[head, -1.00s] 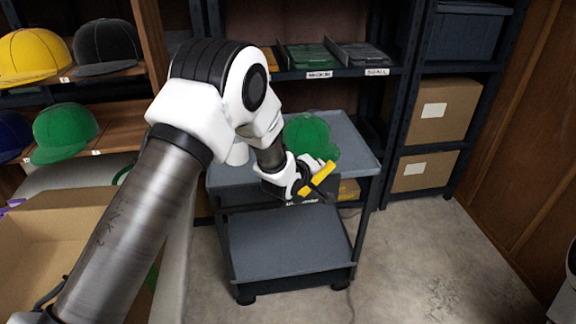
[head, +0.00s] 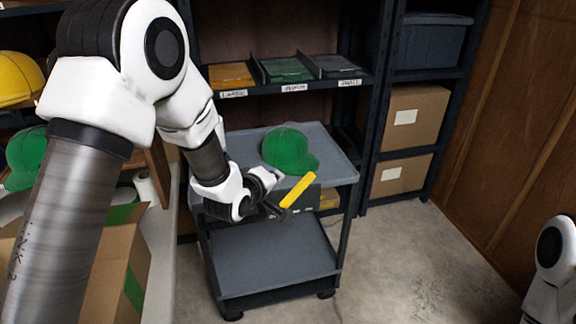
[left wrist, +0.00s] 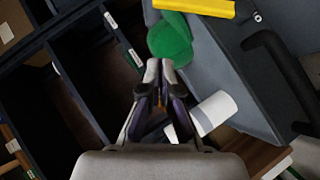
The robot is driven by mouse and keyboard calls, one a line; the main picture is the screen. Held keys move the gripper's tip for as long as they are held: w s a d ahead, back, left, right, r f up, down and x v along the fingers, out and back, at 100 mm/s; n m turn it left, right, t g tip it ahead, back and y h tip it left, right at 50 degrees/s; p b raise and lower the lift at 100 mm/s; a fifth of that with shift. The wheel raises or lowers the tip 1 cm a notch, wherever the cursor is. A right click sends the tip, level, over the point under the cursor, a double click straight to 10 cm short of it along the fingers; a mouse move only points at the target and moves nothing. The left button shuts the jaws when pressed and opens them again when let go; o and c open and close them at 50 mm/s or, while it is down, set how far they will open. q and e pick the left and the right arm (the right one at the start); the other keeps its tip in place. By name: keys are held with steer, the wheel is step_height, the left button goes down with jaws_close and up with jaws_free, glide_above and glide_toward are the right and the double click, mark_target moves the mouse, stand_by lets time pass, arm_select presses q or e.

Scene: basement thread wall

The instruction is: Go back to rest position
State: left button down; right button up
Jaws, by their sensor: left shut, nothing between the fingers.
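My left gripper (head: 275,208) hangs in front of the grey cart's top tray, with my left arm coming in from the left. In the left wrist view its fingers (left wrist: 160,66) are together with nothing between them. A green cap (head: 288,150) sits on the cart's top tray, behind the gripper. It also shows in the left wrist view (left wrist: 171,40), beyond the fingertips. Part of my right arm shows at the lower right edge; its gripper is out of view.
The grey cart (head: 272,262) stands ahead. A yellow bar (head: 298,190) is close beside the gripper. A cardboard box (head: 112,262) is at lower left. Shelves with trays (head: 286,70) and boxes (head: 413,115) stand behind. Floor at right is clear (head: 420,260).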

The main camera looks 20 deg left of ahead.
arm_select(q)
steer(key=s+f+g+p, duration=0.55)
steer(key=s+f, duration=0.95)
steer(key=f, duration=0.4)
steer(key=s+f+m+g, duration=0.2)
steer(key=s+m+g, duration=0.2)
steer(key=s, duration=0.7)
steer(key=s+f+m+g+y+p, duration=0.1)
steer(key=s+f+m+g, duration=0.2)
steer(key=s+m, duration=0.4)
steer(key=s+a+g, duration=0.1)
steer(key=s, duration=0.4)
steer(key=shift+s, duration=0.25)
steer(key=shift+f, duration=0.1)
